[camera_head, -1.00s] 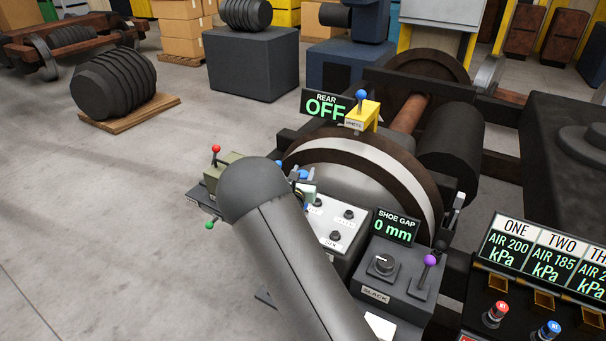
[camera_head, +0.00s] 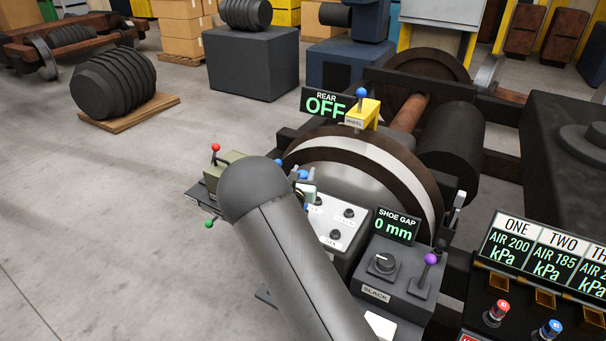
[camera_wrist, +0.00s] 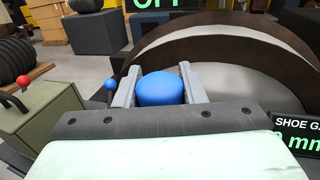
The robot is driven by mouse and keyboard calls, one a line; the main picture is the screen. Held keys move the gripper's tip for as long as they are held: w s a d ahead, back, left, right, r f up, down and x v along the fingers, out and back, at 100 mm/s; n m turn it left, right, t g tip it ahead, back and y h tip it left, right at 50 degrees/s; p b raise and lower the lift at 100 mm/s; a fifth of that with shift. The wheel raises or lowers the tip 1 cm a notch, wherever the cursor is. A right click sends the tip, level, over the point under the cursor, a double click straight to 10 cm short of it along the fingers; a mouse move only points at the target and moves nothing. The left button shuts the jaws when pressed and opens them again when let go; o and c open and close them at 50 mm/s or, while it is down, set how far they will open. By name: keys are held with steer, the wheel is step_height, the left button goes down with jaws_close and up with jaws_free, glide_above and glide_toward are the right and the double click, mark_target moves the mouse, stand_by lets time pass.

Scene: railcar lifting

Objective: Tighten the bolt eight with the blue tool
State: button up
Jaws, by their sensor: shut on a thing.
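My gripper (camera_wrist: 160,88) is shut on the blue tool, whose round blue top (camera_wrist: 161,89) shows between the two grey fingers in the wrist view. In the head view the blue tool (camera_head: 303,174) is a small blue spot, with my gripper largely hidden behind my dark arm. A light sloped panel (camera_head: 357,222) lies just to the right of my gripper, with dark round bolts or knobs (camera_head: 348,213) and small labels. The tool's lower end is hidden.
A large wheel (camera_head: 392,165) stands behind the panel. A box with a purple-knobbed lever (camera_head: 430,259) and a "SHOE GAP 0 mm" display (camera_head: 396,227) is at right. A green box (camera_head: 221,174) with a red-knobbed lever is at left. The floor farther left is open.

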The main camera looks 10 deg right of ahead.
steer(key=shift+s+f+b, duration=0.1)
steer(key=shift+f+b, duration=0.55)
steer(key=shift+f, duration=0.25)
stand_by(1.4)
steer(key=shift+r+p, duration=1.85)
steer(key=shift+r, duration=1.8)
